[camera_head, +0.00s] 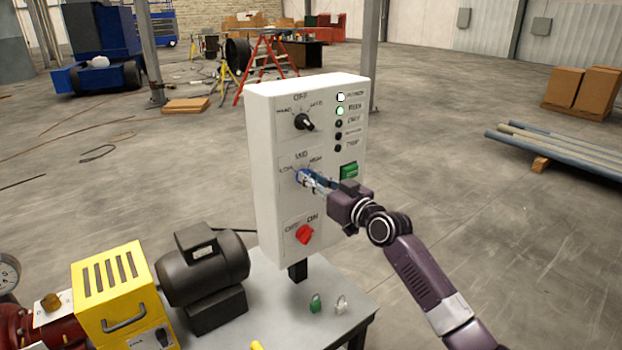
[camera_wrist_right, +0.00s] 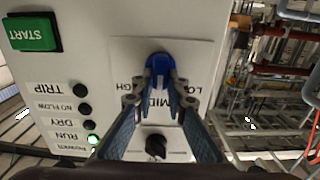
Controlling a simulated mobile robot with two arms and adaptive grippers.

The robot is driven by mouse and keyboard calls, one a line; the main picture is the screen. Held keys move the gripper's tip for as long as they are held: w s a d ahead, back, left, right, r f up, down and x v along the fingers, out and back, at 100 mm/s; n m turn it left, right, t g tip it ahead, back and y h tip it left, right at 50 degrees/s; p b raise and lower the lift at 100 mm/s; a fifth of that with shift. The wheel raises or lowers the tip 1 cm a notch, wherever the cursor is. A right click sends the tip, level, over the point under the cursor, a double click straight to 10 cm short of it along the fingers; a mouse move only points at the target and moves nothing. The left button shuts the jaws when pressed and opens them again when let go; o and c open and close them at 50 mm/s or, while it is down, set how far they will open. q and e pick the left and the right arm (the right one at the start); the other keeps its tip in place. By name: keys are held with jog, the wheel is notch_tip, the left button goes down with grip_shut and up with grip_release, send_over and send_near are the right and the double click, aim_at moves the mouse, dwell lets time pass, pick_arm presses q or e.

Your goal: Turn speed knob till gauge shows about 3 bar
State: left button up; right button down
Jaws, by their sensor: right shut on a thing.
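The blue speed knob (camera_head: 301,175) is on the white control panel (camera_head: 270,215), on the middle plate marked LOW, MID and HIGH. My right gripper (camera_head: 309,179) comes in from the right and is shut on the knob. In the right wrist view the knob (camera_wrist_right: 158,64) sits between the two fingertips of the gripper (camera_wrist_right: 160,80). The fingers partly cover its pointer, so I cannot tell its exact setting. A round gauge (camera_head: 8,272) is cut off at the left edge, and its reading is too small to tell. My left gripper is not in view.
A black selector knob (camera_head: 305,122) is above, a red switch (camera_head: 304,235) below and a green START button (camera_head: 349,171) to the right. The RUN lamp (camera_wrist_right: 93,139) glows green. A motor (camera_head: 203,265) and yellow guard (camera_head: 115,295) stand left of the panel.

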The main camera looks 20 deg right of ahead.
jog(key=shift+m, duration=0.4)
jog(key=shift+w+d+f+m+p, duration=0.1)
jog(key=shift+d+m+p, duration=0.1)
jog(key=shift+m, duration=1.8)
jog(key=shift+w+d+f+m+p, duration=0.1)
jog(key=shift+d+m, duration=0.05)
jog(key=shift+m, duration=1.85)
jog(key=c, duration=1.9)
grip_release()
jog(key=shift+c, duration=0.2)
